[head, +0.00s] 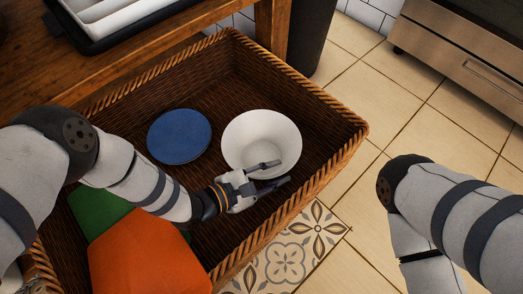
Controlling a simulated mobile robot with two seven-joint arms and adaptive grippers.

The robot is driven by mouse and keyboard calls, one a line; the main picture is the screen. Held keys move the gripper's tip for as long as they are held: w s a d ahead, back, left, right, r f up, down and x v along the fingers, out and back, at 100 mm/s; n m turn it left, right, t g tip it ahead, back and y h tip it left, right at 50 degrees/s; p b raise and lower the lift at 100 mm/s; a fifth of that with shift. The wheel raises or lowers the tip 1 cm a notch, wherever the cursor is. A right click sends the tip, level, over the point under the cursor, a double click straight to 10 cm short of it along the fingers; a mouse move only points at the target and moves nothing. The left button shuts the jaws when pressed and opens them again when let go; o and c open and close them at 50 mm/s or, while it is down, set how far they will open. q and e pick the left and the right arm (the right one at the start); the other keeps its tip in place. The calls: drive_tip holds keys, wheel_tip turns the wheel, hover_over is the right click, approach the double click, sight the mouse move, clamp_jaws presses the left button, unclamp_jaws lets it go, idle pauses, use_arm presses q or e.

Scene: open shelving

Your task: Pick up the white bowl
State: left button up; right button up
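The white bowl (258,135) sits upright in a brown wicker basket (318,108), toward its right side. My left gripper (278,173) is over the bowl's near edge. Its two fingers are spread apart, one over the bowl's inside and the other nearer the front rim. I cannot tell whether either finger touches the bowl. My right arm (450,215) is at the right, outside the basket over the floor, and its gripper is out of the picture.
A blue round plate or lid (180,136) lies left of the bowl. An orange item (150,255) and a green item (97,210) are in the basket's near left. A wooden shelf (150,60) with a black and white tray (110,18) borders the back. A dark bin (307,35) stands behind.

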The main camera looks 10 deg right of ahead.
use_arm(q)
clamp_jaws()
